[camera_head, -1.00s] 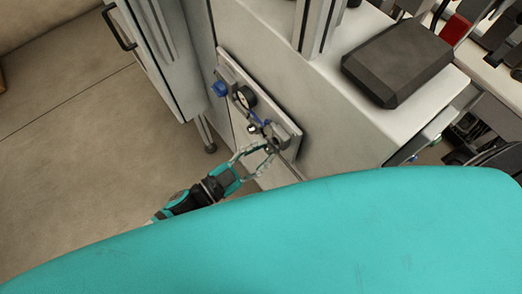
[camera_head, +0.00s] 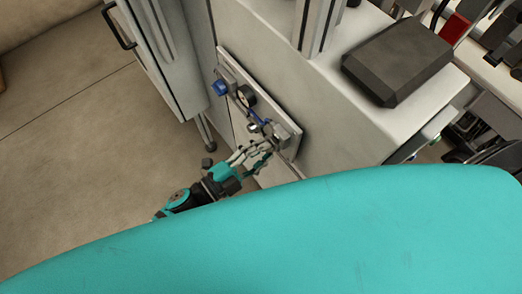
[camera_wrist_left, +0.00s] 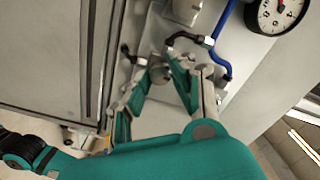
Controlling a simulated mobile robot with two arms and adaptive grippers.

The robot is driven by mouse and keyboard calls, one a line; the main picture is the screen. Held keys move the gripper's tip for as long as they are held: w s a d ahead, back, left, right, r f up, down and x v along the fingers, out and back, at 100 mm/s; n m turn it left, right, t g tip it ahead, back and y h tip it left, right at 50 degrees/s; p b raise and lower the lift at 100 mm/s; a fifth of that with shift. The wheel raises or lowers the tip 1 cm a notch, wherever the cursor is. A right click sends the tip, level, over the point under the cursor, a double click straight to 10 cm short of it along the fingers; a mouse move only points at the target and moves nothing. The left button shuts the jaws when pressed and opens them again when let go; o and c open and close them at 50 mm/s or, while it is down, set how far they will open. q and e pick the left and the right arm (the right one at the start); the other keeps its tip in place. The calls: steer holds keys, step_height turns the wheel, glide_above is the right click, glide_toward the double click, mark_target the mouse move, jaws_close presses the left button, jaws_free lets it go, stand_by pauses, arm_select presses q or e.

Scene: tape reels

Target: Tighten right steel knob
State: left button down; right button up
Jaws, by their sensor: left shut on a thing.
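A small panel (camera_head: 228,60) on the side of the white machine carries a gauge, a blue knob, blue tubing and steel fittings. My left gripper (camera_head: 268,148) reaches up to the lower right end of this panel. In the left wrist view its teal and grey fingers (camera_wrist_left: 178,78) are around a rounded steel knob (camera_wrist_left: 181,66) and shut on it. The fingers partly cover the knob in the left wrist view. In the head view the knob is mostly hidden behind the fingers. My right gripper is not in view.
The dial gauge (camera_wrist_left: 277,12) and the blue tube (camera_wrist_left: 222,42) sit close to the fingers. The blue knob (camera_head: 220,88) is farther up the panel. A cabinet with a black handle (camera_head: 118,28) stands at left; open floor lies below it.

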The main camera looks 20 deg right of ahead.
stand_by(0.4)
arm_select(q)
steer(key=c, duration=1.1)
jaws_free()
steer(key=v, duration=1.2)
